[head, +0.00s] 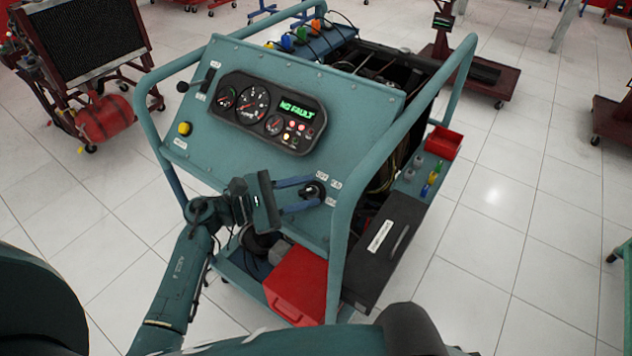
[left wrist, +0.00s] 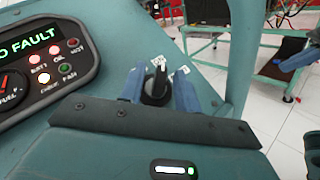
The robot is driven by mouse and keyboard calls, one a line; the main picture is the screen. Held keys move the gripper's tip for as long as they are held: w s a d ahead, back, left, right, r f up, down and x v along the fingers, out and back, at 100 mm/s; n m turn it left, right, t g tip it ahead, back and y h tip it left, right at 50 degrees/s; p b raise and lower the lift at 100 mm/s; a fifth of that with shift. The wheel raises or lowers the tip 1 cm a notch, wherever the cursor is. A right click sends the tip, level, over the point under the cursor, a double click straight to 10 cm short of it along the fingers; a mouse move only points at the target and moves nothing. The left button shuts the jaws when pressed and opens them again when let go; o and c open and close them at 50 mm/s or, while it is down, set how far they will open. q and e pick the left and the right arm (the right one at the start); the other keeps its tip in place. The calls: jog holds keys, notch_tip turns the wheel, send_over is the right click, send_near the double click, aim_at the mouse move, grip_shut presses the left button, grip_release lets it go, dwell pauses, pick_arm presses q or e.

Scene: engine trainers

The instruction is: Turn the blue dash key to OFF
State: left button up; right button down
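The dash key switch (head: 313,190) is at the lower right of the teal engine-trainer dash panel (head: 215,150). It looks dark, with a small upright key part (left wrist: 160,66) that shows in the left wrist view. Small white labels sit around its right side, too small to read surely. My left gripper (head: 318,190) reaches it from the left. Its two blue fingers (left wrist: 158,90) stand apart, one on each side of the key. I cannot tell whether either finger touches it. My right gripper is not in view.
The gauge cluster (head: 268,112) has a green display reading "NO FAULT" and several lamps. A teal tube frame (head: 345,190) rises just right of the key. A red toolbox (head: 298,287) and a black case (head: 385,245) sit below. Open floor lies to the right.

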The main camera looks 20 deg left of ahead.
pick_arm(q)
jog(key=shift+x, duration=1.5)
jog(key=shift+c, duration=0.2)
grip_shut()
